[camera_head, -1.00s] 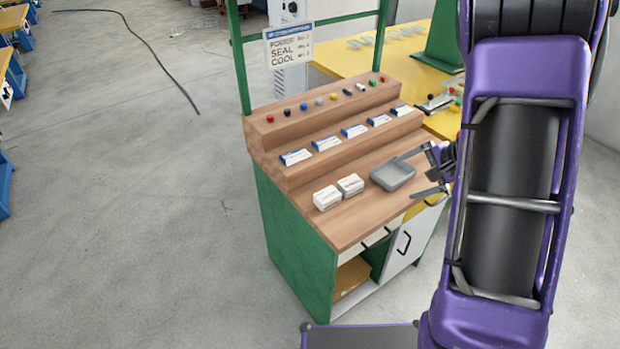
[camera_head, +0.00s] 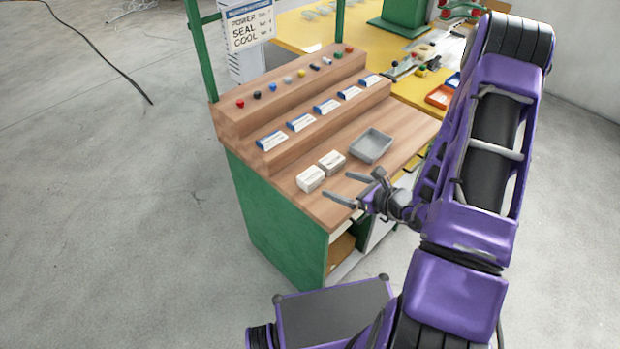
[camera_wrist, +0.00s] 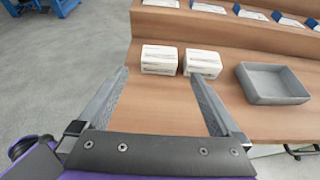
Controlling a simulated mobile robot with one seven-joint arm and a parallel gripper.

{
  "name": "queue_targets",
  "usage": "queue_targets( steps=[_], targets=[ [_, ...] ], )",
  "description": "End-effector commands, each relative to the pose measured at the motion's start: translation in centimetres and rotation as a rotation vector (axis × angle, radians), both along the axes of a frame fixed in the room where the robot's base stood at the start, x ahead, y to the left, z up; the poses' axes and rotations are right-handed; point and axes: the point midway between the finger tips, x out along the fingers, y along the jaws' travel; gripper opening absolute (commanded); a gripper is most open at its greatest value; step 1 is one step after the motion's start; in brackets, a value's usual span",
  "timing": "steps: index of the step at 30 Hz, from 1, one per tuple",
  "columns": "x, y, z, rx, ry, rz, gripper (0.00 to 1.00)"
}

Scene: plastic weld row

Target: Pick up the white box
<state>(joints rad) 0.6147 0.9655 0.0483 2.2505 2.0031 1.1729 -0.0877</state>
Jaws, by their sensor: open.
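Two small white boxes with printed labels stand side by side on the wooden bench top. The left white box (camera_head: 310,178) is nearer the bench's left edge, and the right white box (camera_head: 332,161) is close beside it. In the wrist view the left white box (camera_wrist: 159,59) lies ahead between my fingers, and the right white box (camera_wrist: 202,62) is just beyond the right fingertip. My gripper (camera_head: 344,188) is open and empty at the front edge of the bench, apart from both boxes. It also shows in the wrist view (camera_wrist: 157,75).
A grey tray (camera_head: 371,146) sits right of the boxes. Behind them, a stepped wooden shelf (camera_head: 300,118) holds several labelled cards and coloured knobs. A green post (camera_head: 200,50) rises at the back left. The bench's front strip is clear.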

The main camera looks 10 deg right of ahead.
Motion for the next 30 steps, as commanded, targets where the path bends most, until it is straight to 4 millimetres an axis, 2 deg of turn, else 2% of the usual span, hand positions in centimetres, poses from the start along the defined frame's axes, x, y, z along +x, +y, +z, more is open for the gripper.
queue_targets(
  steps=[1,7,14,24,30],
  targets=[
    [0.8,0.8,-0.5,0.001,0.0,0.005,1.0],
    [3.6,2.5,-1.8,-0.001,-0.001,0.004,1.0],
    [4.8,3.3,-2.5,-0.002,0.0,0.003,1.0],
    [8.2,5.5,-4.5,-0.003,-0.002,0.004,1.0],
    [8.5,5.6,-4.6,-0.003,-0.001,0.002,1.0]
  ],
)
